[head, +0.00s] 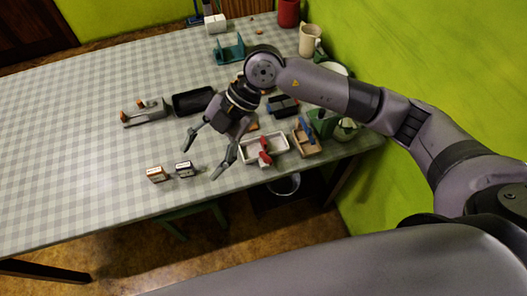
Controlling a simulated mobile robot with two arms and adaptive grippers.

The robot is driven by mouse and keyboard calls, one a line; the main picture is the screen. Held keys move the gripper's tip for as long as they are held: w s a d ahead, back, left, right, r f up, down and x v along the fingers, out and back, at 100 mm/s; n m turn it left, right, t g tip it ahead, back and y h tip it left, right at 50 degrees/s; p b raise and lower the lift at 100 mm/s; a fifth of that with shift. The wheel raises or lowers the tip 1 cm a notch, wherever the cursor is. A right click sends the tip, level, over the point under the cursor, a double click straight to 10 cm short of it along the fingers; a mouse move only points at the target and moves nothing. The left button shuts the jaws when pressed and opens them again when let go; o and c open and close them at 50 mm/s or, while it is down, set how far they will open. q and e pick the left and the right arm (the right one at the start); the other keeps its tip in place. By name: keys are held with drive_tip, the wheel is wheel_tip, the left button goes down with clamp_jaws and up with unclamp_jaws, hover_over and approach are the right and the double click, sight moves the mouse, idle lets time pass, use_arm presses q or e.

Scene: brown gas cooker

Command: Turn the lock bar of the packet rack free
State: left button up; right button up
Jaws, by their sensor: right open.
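A white open rack (250,157) with a red bar-like piece (264,152) stands near the front edge of the table. A wooden rack (308,148) with a blue piece (305,130) stands just right of it. I cannot tell for sure which of them is the packet rack. My right gripper (204,155) is open and empty, fingers spread above the cloth, left of the white rack and apart from it. Two small packets (155,174) (184,169) stand at the front edge, left of and below the gripper. My left gripper is not in view.
A black tray (193,101) and a grey holder with orange knobs (147,111) lie behind and left of the gripper. A teal holder (229,51) and a cream mug (310,40) stand farther back. The left of the checked table (70,140) is clear.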

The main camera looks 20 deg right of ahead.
drive_tip(key=w+d+f+m+t+h, duration=0.1)
drive_tip(key=w+d+f+h, duration=0.15)
drive_tip(key=d, duration=0.35)
drive_tip(key=m+t+h, duration=0.1)
drive_tip(key=m+h, duration=0.1)
drive_tip(key=h, duration=0.4)
approach(265, 157)
drive_tip(key=shift+y, duration=0.25)
drive_tip(key=f+p, duration=0.1)
drive_tip(key=f, duration=0.2)
drive_tip(key=f+p, duration=0.1)
drive_tip(key=f, duration=0.2)
drive_tip(key=f+p, duration=0.1)
drive_tip(key=f, duration=0.1)
drive_tip(key=shift+s+d+f, duration=0.15)
drive_tip(key=shift+s+f, duration=0.1)
drive_tip(key=shift+f, duration=0.15)
drive_tip(key=c, duration=1.1)
drive_tip(key=shift+c, duration=0.2)
